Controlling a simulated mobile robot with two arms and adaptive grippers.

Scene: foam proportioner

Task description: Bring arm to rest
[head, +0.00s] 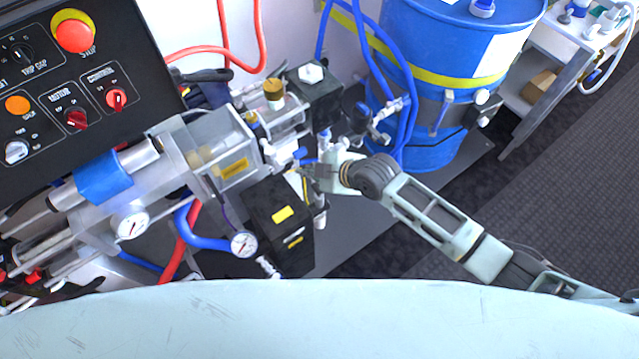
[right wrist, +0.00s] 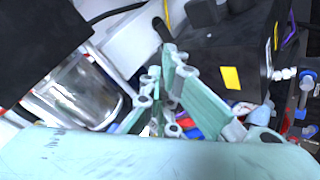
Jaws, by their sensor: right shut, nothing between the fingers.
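My right arm comes in from the lower right in the head view. Its gripper (head: 308,172) points left among the fittings of the foam proportioner (head: 205,155), between two black blocks. In the right wrist view the fingers of my right gripper (right wrist: 160,118) are close together and hold nothing. A black block with a yellow label (right wrist: 232,78) is right beside the fingers in that view. It also shows below the gripper in the head view (head: 278,228). I cannot tell whether the fingers touch any fitting. My left gripper is in neither view.
A blue drum (head: 450,45) with a yellow band stands behind my right arm. Blue hoses (head: 380,60) hang between it and the machine. A black control panel (head: 75,85) with a red stop button is at upper left. A white shelf (head: 560,45) stands at upper right. The floor at right is clear.

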